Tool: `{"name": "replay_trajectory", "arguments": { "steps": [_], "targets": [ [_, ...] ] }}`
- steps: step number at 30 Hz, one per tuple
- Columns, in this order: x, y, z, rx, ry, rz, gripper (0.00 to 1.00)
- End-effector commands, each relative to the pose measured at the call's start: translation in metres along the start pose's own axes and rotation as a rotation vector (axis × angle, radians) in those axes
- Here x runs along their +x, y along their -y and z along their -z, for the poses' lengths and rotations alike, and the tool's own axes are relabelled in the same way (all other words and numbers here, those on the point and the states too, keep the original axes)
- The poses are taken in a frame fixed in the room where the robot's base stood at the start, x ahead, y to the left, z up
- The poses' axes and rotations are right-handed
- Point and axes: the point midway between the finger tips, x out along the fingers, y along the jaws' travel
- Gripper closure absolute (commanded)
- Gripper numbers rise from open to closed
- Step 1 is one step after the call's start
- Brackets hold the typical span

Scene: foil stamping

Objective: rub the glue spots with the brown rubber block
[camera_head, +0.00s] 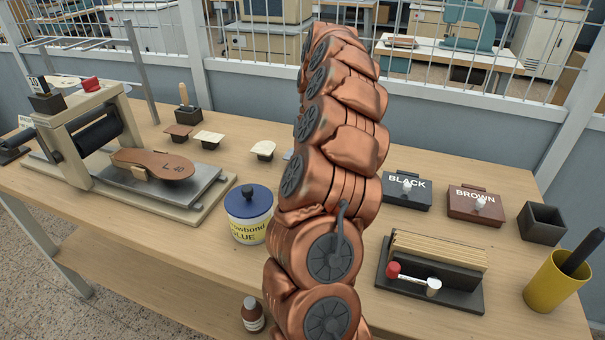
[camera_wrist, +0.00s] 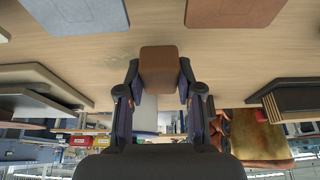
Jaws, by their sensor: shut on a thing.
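In the wrist view my gripper (camera_wrist: 159,92) is shut on a brown block (camera_wrist: 159,68), with one dark finger on each side. The block is over the wooden tabletop; I cannot tell whether it touches it. A faint greyish smudge (camera_wrist: 114,61) shows on the wood left of the block; I cannot tell whether it is glue. In the head view my copper arm hides the gripper, the block and the wood behind it. A brown sole (camera_head: 153,165) marked "L 40" lies on the press plate. No clear glue spots can be made out on it.
The glue pot (camera_head: 248,213) with a blue lid stands left of my arm. To the right are the BLACK box (camera_head: 407,197), BROWN box (camera_head: 477,209), a card rack (camera_head: 437,281), a dark square cup (camera_head: 541,224) and a yellow cup (camera_head: 556,282). Small pieces lie behind the press.

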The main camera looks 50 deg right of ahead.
Motion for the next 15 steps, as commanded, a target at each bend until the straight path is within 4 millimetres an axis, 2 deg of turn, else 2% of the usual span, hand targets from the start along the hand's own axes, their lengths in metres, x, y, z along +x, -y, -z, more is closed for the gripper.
{"name": "replay_trajectory", "arguments": {
  "steps": [3, 15],
  "targets": [
    [-0.013, -0.001, 0.006, -0.003, 0.0, 0.001, 0.97],
    [-0.043, -0.007, 0.021, -0.014, 0.004, 0.004, 0.97]
  ]
}}
